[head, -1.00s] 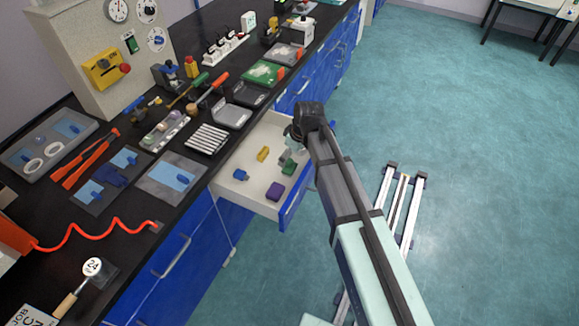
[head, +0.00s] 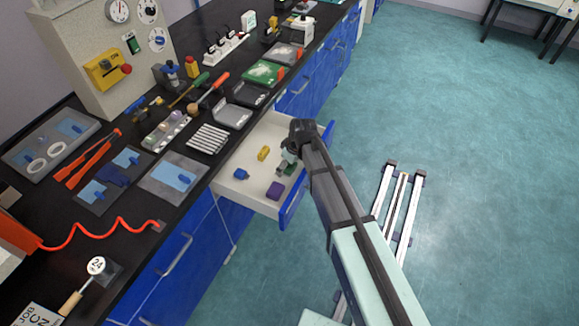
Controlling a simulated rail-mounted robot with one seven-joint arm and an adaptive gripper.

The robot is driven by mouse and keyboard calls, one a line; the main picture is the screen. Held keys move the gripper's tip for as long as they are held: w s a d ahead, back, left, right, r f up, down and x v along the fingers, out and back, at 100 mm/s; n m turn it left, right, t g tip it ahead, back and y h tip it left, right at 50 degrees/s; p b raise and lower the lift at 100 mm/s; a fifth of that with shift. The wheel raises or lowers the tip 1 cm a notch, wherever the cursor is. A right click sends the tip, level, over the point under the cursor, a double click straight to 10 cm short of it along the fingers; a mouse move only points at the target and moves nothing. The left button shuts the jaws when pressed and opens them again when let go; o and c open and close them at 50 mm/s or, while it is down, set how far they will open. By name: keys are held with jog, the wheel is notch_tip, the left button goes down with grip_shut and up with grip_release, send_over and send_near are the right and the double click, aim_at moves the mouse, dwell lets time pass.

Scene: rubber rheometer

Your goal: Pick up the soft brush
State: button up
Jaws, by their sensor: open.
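I cannot tell for sure which tool is the soft brush. An orange-handled tool (head: 213,88) with a tan, rounded end lies on the black bench and may be it. A green-handled tool (head: 192,89) lies beside it, further left. My gripper (head: 284,166) hangs over the open drawer, to the right of and apart from both tools. It is open, though its fingers are small and partly covered by my own wrist.
The open white drawer (head: 228,190) holds small yellow (head: 264,153), blue (head: 241,174) and purple (head: 274,190) blocks. Trays, a white ribbed rack (head: 208,139) and orange tongs (head: 88,160) crowd the bench. The floor to the right is mostly clear.

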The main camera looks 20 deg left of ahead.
jog(key=c, duration=1.3)
notch_tip(320, 180, up, 20)
jog(key=b, duration=0.2)
jog(key=shift+o, duration=0.9)
jog(key=shift+r, duration=0.1)
